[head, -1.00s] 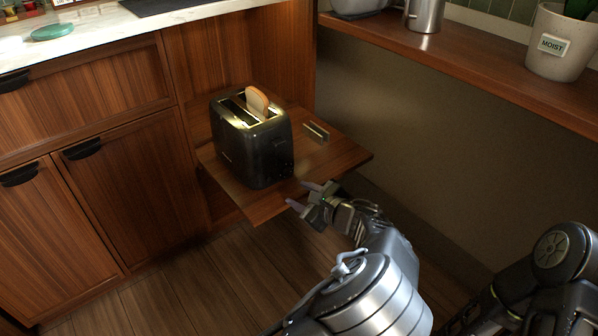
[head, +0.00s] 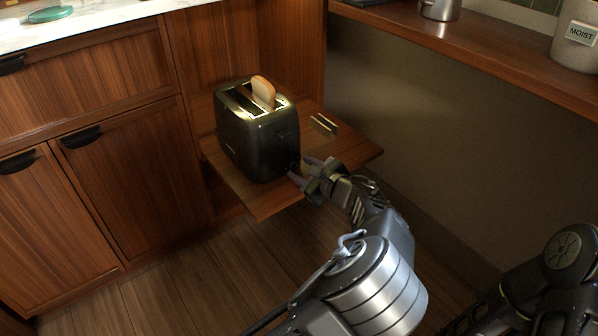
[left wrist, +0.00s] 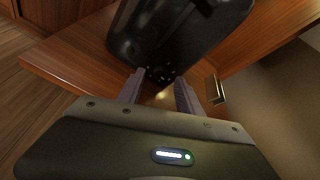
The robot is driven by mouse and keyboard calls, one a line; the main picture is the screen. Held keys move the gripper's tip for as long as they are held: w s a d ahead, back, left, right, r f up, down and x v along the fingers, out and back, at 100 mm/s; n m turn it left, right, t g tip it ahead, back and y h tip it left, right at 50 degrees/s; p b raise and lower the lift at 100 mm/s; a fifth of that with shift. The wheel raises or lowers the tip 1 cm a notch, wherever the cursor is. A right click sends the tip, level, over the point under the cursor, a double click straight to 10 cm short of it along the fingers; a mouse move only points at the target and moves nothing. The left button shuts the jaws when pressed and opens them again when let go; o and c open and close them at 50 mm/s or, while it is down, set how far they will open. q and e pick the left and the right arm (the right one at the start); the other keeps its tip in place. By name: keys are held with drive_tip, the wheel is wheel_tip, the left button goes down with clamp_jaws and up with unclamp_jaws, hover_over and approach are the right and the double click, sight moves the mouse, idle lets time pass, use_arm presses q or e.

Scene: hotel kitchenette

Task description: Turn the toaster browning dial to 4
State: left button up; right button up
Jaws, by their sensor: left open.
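The black toaster (head: 252,135) stands upright on a pull-out wooden shelf, with a slice of bread (head: 263,92) sticking up from one slot. It also shows in the left wrist view (left wrist: 175,35). The browning dial (left wrist: 160,74) is low on the toaster's end face, with pale marks around it; its setting is too small to read. My left gripper (head: 299,171) is open and empty, its fingers pointing at the dial end. In the left wrist view its two fingers (left wrist: 160,88) lie either side of the dial's line, apparently just short of it. My right gripper is not seen.
The pull-out shelf (head: 262,205) has a metal handle (head: 324,124) near its right side. Wooden cabinets (head: 125,185) stand to the left, and a wall ledge with a MOIST pot (head: 577,45) runs at upper right. The floor in front is clear.

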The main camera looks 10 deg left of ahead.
use_arm(q)
drive_tip(key=shift+x, duration=1.05)
drive_tip(key=shift+c, duration=0.2)
clamp_jaws()
